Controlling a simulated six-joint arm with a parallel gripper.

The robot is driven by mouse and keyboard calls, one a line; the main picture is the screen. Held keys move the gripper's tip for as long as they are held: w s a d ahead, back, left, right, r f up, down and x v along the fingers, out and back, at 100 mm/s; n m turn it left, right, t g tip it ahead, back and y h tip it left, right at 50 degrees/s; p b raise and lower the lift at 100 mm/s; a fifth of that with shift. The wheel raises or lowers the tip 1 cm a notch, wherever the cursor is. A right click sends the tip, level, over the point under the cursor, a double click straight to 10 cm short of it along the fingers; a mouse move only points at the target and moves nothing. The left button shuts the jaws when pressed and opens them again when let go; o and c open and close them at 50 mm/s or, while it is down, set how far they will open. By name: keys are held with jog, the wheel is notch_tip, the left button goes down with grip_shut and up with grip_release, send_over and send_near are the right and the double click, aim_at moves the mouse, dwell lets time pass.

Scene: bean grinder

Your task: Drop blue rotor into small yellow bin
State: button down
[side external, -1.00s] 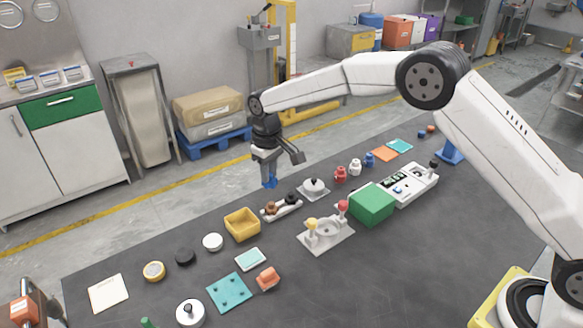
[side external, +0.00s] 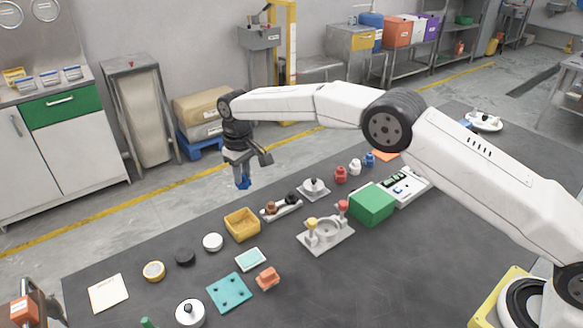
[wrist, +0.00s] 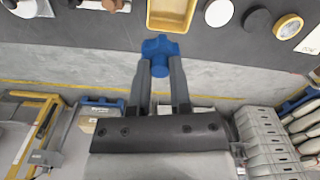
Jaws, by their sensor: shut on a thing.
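The blue rotor (wrist: 160,47) is between the fingertips of my gripper (wrist: 160,72), which is shut on it. In the side view the rotor (side external: 243,183) hangs below my gripper (side external: 241,172), in the air. The small yellow bin (side external: 242,224) stands on the dark table near its far edge, below the rotor in that picture. Its inside looks empty. In the wrist view the bin (wrist: 171,28) shows just beyond the rotor, and its far end is cut off by the top of the picture. The rotor is apart from the bin.
A small holder with brown and black knobs (side external: 281,208) stands right of the bin. A white disc (side external: 213,242) and a black disc (side external: 185,257) lie left of it. A green block (side external: 372,204) sits farther right.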

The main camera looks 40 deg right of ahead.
jog(key=shift+f, duration=0.15)
jog(key=shift+f, duration=2.85)
jog(key=shift+c, duration=2.4)
grip_release()
jog(key=shift+r, duration=3.95)
jog(key=shift+d, duration=0.1)
